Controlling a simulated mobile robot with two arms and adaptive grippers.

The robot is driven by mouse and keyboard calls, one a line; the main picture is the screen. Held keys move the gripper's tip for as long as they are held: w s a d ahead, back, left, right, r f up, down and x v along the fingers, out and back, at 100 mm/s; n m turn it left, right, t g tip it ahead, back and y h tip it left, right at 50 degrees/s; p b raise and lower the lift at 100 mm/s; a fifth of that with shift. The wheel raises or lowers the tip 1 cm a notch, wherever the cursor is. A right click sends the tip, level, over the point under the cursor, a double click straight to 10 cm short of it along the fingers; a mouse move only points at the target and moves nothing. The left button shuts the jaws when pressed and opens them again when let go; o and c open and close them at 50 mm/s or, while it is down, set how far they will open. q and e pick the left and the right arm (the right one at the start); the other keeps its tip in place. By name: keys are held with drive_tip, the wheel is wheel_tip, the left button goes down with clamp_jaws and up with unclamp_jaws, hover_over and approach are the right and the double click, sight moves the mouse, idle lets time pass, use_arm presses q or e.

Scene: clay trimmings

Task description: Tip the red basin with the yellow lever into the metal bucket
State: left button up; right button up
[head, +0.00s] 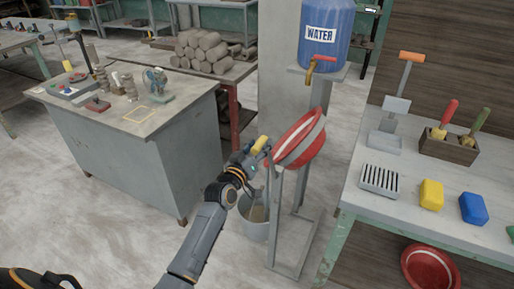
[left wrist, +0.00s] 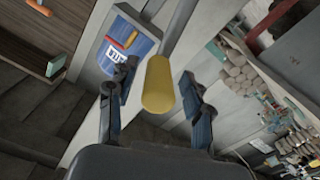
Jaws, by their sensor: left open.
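The red basin (head: 312,143), with a pale band, hangs tilted on a grey metal stand (head: 276,215). The yellow lever (head: 259,144) sticks out on the basin's left side. The metal bucket (head: 252,226) stands on the floor below, left of the stand, partly hidden by my left arm. My left gripper (head: 247,163) is open at the lever. In the left wrist view the lever's yellow grip (left wrist: 158,86) lies between the two spread fingers (left wrist: 158,78), with a gap on both sides. The inside of the basin is hidden. My right gripper is not in view.
A blue water barrel (head: 327,35) with an orange tap stands behind the basin. A workbench (head: 362,190) with tools and coloured blocks is at the right, another red basin (head: 430,270) beneath it. A grey cabinet (head: 125,155) stands left, with open floor in front.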

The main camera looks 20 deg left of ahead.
use_arm(q)
drive_tip(key=s, duration=1.2)
drive_tip(key=shift+a, duration=0.25)
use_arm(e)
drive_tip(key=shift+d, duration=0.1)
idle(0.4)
